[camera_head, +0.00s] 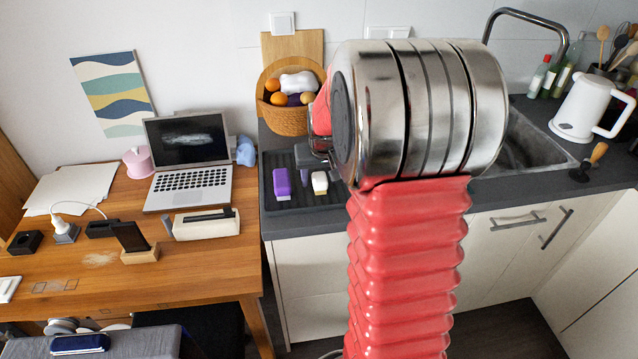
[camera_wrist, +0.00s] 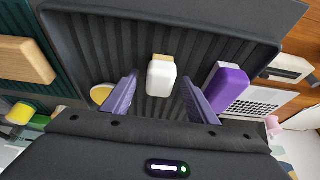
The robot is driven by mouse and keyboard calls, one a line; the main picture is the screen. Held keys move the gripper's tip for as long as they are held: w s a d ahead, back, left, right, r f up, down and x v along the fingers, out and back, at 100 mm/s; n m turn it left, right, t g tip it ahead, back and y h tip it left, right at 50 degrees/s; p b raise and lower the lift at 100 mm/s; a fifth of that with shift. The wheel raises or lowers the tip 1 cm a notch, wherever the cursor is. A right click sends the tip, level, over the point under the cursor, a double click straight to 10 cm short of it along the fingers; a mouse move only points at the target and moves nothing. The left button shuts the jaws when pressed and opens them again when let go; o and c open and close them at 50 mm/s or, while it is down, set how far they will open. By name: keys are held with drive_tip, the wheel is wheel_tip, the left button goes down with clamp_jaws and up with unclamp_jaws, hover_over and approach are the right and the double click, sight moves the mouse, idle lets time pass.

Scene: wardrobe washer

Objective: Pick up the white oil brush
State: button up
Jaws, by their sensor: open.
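The white oil brush (camera_head: 319,183) has a white body and a tan end. It lies on the dark ribbed tray (camera_head: 305,203) on the counter, beside a purple brush (camera_head: 282,184). In the wrist view, the white oil brush (camera_wrist: 161,78) is in the middle, between the two purple-grey fingers of my gripper (camera_wrist: 160,88). The fingers are spread, with a gap on each side of the brush, and touch nothing that I can see.
The purple brush (camera_wrist: 227,88) lies close to the right finger in the wrist view. A round yellow item (camera_wrist: 101,94) is near the left finger. A fruit basket (camera_head: 284,120) stands behind the tray. A laptop (camera_head: 188,170) is on the wooden desk at left.

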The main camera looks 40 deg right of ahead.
sight(320, 176)
drive_tip(key=c, duration=1.1)
drive_tip(key=shift+r, duration=0.1)
wheel_tip(320, 176, up, 10)
drive_tip(key=shift+f, duration=0.1)
idle(0.6)
drive_tip(key=o, duration=0.5)
drive_tip(key=c, duration=0.4)
drive_tip(key=shift+d, duration=0.1)
drive_tip(key=shift+t, duration=0.3)
drive_tip(key=shift+w+d+f, duration=0.4)
drive_tip(key=shift+w+d, duration=0.35)
drive_tip(key=shift+d, duration=1.35)
drive_tip(key=shift+w+d+f, duration=0.45)
drive_tip(key=shift+w+d, duration=0.35)
drive_tip(key=shift+d, duration=1.25)
drive_tip(key=shift+w+d+f, duration=0.4)
drive_tip(key=shift+w+d, duration=0.35)
drive_tip(key=shift+d, duration=1.35)
